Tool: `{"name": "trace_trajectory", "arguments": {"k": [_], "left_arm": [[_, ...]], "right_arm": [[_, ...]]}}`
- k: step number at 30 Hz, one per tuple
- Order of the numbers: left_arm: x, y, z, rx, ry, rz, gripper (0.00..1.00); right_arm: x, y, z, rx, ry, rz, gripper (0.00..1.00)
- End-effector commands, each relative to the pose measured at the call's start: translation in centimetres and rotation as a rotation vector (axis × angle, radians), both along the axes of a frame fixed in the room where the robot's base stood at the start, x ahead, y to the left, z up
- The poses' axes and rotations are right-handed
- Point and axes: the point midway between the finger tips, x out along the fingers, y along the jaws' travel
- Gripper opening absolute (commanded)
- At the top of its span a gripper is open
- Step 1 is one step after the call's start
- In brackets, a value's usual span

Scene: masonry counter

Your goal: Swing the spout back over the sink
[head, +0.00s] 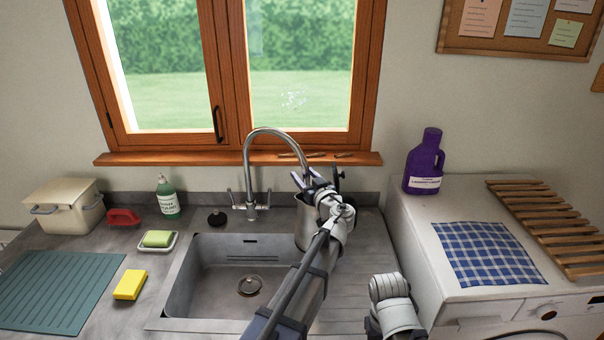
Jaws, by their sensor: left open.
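The chrome faucet (251,172) stands behind the sink, with lever handles at its base. Its arched spout (279,132) is turned to the right, and its end is to the right of the basin, above a metal jug (306,234). The sink (211,257) is an empty grey basin with a round drain. My left gripper (321,177) is open at the spout's end, over the jug. It partly hides the spout tip and the jug; I cannot tell whether it touches the spout. My right arm shows at the lower right, but its gripper is not visible.
A purple bottle (424,162) stands on the white machine at right. The window sill (200,158) runs behind the spout.

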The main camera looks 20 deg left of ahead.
Motion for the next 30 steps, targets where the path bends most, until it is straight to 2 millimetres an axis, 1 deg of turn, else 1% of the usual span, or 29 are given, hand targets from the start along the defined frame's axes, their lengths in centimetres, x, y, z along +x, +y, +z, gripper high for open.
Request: {"name": "trace_trajectory", "arguments": {"k": [1,5,15,17,30], "left_arm": [[0.63,0.40,0.00,0.000,0.000,0.001,0.58],[1.29,0.98,0.00,0.000,0.000,-0.001,0.58],[1.44,1.23,0.00,0.000,0.000,-0.001,0.58],[1.44,1.22,0.00,0.000,0.000,-0.001,0.53],[1.43,1.19,0.00,0.000,0.000,-0.001,0.03]], "right_arm": [[0.00,0.00,0.00,0.000,0.000,0.000,0.50],[0.00,0.00,0.00,0.000,0.000,0.000,0.50],[0.00,0.00,0.00,0.000,0.000,0.000,0.50],[0.00,0.00,0.00,0.000,0.000,0.000,0.50],[0.00,0.00,0.00,0.000,0.000,0.000,0.50]]}}
